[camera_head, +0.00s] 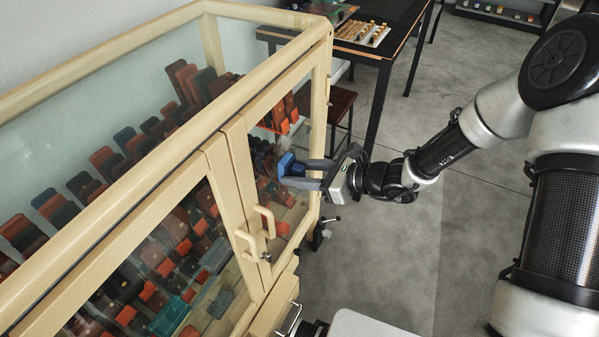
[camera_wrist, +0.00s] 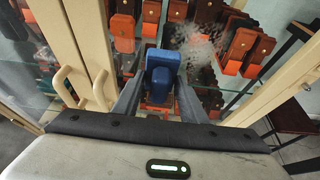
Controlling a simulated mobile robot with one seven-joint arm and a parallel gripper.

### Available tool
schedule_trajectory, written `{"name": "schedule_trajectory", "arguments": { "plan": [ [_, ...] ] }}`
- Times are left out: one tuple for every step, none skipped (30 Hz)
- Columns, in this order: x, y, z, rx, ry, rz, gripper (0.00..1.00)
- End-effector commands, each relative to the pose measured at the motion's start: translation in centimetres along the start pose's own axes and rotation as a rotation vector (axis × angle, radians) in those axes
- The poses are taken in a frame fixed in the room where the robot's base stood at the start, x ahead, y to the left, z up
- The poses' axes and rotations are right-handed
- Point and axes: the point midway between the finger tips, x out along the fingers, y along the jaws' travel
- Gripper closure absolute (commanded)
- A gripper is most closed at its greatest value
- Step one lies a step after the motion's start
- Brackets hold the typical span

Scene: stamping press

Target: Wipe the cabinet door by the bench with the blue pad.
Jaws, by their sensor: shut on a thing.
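My gripper (camera_head: 305,173) is shut on the blue pad (camera_head: 288,163) and holds it up at the glass of the cabinet's right door (camera_head: 242,165). In the wrist view the pad (camera_wrist: 161,66) sits between my fingertips (camera_wrist: 160,92), close to the glass; I cannot tell if it touches. A whitish smudge (camera_wrist: 198,46) shows on the glass just right of the pad in the wrist view. The door has a cream frame and a cream handle (camera_head: 266,221) at its left side. The part of the glass behind the pad and fingers is hidden.
The left door has its own handle (camera_head: 246,242). Several brown, orange and dark cases stand behind the glass. A dark bench (camera_head: 400,22) with a tray of small pieces (camera_head: 361,33) and a stool (camera_head: 340,101) are beyond the cabinet. The grey floor (camera_head: 400,260) right of the cabinet is open.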

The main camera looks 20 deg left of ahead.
Motion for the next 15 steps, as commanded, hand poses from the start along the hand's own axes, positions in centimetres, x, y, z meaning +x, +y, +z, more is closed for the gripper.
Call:
{"name": "schedule_trajectory", "arguments": {
  "plan": [
    [0.00,0.01,0.01,0.000,0.000,0.000,0.79],
    [-0.01,0.00,0.02,0.000,0.000,0.000,0.79],
    [0.00,0.01,0.01,0.000,0.000,0.000,0.79],
    [0.01,0.01,0.02,0.000,0.000,0.000,0.79],
    [0.03,0.01,0.02,0.000,0.000,0.000,0.79],
    [0.06,0.01,0.03,0.000,0.000,0.000,0.79],
    [0.09,0.01,0.04,-0.001,0.000,0.000,0.79],
    [0.13,0.01,0.05,-0.001,0.000,0.000,0.79],
    [0.20,0.01,0.07,-0.001,0.000,0.000,0.79],
    [0.25,0.01,0.09,-0.001,0.000,0.000,0.79],
    [0.31,0.00,0.11,-0.001,0.000,0.000,0.79],
    [0.38,0.00,0.14,-0.001,0.000,0.001,0.79],
    [0.44,0.01,0.16,-0.001,0.000,0.001,0.79],
    [0.50,0.01,0.18,-0.001,0.000,0.001,0.79],
    [0.58,0.01,0.21,-0.001,0.000,0.001,0.79]
  ]
}}
